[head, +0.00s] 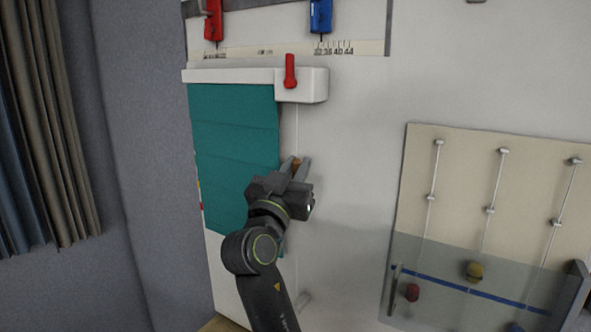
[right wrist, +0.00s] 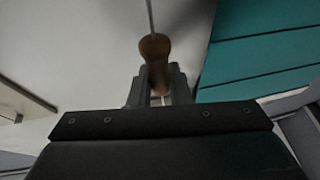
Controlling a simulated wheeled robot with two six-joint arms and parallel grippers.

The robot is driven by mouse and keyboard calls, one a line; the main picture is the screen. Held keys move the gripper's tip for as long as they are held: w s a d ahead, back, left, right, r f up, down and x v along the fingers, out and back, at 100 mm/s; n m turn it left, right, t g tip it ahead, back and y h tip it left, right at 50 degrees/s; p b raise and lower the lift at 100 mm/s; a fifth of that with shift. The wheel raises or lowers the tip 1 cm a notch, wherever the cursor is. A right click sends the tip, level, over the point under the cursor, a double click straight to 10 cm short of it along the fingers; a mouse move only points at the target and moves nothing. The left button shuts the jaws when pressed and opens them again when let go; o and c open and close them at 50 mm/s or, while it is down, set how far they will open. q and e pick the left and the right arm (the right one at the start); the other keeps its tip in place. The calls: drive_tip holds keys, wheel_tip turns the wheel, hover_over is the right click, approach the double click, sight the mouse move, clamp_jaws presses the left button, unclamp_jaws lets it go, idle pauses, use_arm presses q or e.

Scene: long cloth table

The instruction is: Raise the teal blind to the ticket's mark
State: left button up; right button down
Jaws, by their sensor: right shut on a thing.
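The teal blind (head: 233,133) hangs from a white headrail (head: 230,75) on the wall; its lower right part is hidden behind my right arm. It also fills the upper right of the right wrist view (right wrist: 262,48). A red lever (head: 290,71) sits on the white box at the headrail's right end. A thin cord (head: 297,128) runs down from that box to a brown wooden handle (right wrist: 155,62). My right gripper (head: 301,169) is shut on this handle, just right of the blind. I cannot make out a ticket. My left gripper is not in view.
Above the headrail, a red slider (head: 212,20) and a blue slider (head: 320,16) hang over a numbered scale strip (head: 345,47). At right is a cream panel (head: 470,175) with several rods, coloured knobs and a clear cover. Dark curtains (head: 45,130) hang at left.

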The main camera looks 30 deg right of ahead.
wheel_tip(320, 180, down, 5)
drive_tip(key=b, duration=0.4)
drive_tip(key=shift+r, duration=0.1)
drive_tip(key=c, duration=1.6)
unclamp_jaws()
drive_tip(key=shift+o, duration=1.3)
drive_tip(key=shift+w+d, duration=0.2)
drive_tip(key=shift+s+a, duration=0.1)
